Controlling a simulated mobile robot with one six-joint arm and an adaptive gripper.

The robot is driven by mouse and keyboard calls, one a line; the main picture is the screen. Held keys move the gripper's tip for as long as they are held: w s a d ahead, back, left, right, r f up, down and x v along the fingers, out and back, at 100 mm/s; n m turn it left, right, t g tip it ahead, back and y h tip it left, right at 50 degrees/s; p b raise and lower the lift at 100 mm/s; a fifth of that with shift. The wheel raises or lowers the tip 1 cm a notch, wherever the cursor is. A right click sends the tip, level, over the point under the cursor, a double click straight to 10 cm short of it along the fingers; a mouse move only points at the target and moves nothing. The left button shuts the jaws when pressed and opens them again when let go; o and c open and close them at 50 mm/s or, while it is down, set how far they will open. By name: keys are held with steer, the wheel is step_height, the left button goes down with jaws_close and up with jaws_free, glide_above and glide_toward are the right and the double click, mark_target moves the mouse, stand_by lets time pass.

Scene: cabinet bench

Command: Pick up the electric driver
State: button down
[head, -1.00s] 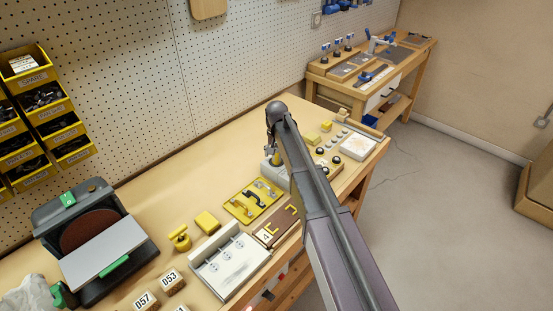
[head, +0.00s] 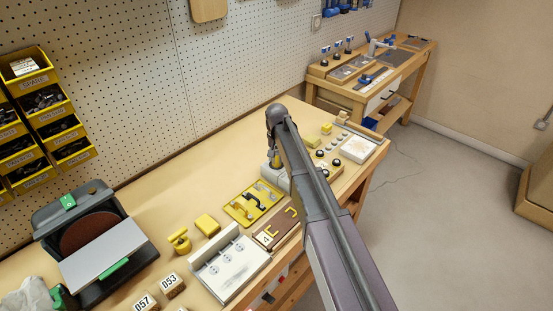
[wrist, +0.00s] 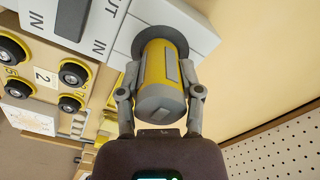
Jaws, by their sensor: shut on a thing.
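The electric driver (wrist: 158,72) is a yellow cylinder with a grey stripe and a grey end cap, in the middle of the wrist view. Its far end meets a dark round collar on a pale holder block (wrist: 205,35). My gripper (wrist: 160,82) is shut on the driver, with one finger on each side of it. In the head view the driver (head: 275,162) is a small yellowish patch under my gripper (head: 273,156), at the holder block (head: 274,179). My arm hides part of the block, and how deep the driver sits cannot be seen.
A yellow plate with handles (head: 242,213) and a brown board (head: 268,236) lie in front of the holder. A board with black knobs (head: 319,153) is to the right. A disc sander (head: 95,245) stands at left. The bench along the pegboard (head: 150,175) is clear.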

steer(key=shift+r, duration=0.1)
step_height(320, 180, up, 10)
steer(key=p, duration=1)
stand_by(0.5)
steer(key=c, duration=0.8)
jaws_free()
steer(key=c, duration=0.5)
steer(key=d+m, duration=0.3)
steer(key=d, duration=0.3)
steer(key=s+d+m, duration=0.1)
steer(key=d+m, duration=0.2)
steer(key=d, duration=0.3)
steer(key=s+d+m, duration=0.1)
steer(key=d+m, duration=0.2)
steer(key=d, duration=0.3)
steer(key=shift+s+d+r, duration=0.15)
steer(key=shift+s+d, duration=0.05)
steer(key=shift+d, duration=0.05)
